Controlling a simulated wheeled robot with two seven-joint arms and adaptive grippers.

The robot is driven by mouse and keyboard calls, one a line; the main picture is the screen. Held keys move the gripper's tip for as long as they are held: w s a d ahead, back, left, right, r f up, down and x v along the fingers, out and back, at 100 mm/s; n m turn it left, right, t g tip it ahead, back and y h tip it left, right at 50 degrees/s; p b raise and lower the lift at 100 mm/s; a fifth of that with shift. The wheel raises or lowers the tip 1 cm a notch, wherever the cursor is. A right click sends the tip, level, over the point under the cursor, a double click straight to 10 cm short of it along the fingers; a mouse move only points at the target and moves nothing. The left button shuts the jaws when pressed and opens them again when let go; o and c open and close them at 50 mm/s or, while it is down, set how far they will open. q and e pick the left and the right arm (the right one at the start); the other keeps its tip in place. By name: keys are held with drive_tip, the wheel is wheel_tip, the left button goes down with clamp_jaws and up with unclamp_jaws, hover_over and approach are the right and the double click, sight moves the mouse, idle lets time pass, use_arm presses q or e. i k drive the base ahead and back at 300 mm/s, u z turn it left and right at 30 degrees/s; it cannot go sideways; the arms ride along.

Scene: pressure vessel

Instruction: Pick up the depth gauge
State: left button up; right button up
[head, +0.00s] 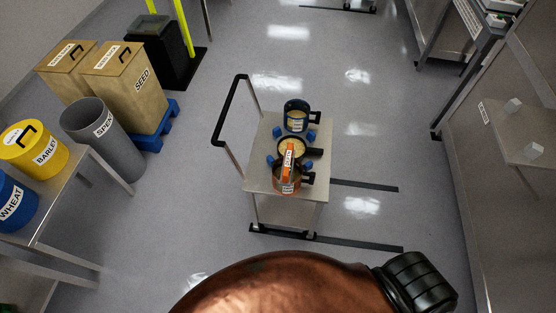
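An orange, upright strip with a small label (289,158) stands out at the copper-coloured pot on the cart; it may be the depth gauge, but it is too small to tell. It seems to lean in or against the copper pot (287,183). Neither of my grippers shows in the head view, so whether they are open or shut is hidden.
The steel cart (258,182) has a black push handle (221,108) and also carries a dark blue pot (296,115) and a pan (291,147). A large copper dome (270,285) fills the bottom edge. Bins (97,133) stand left, steel counters (510,150) right. Floor around the cart is mostly clear.

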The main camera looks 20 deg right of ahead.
sight(288, 159)
drive_tip(key=u, duration=2.25)
drive_tip(key=k, duration=1.6)
drive_tip(key=z, duration=1.85)
drive_tip(key=i, duration=0.5)
drive_tip(key=z, duration=0.05)
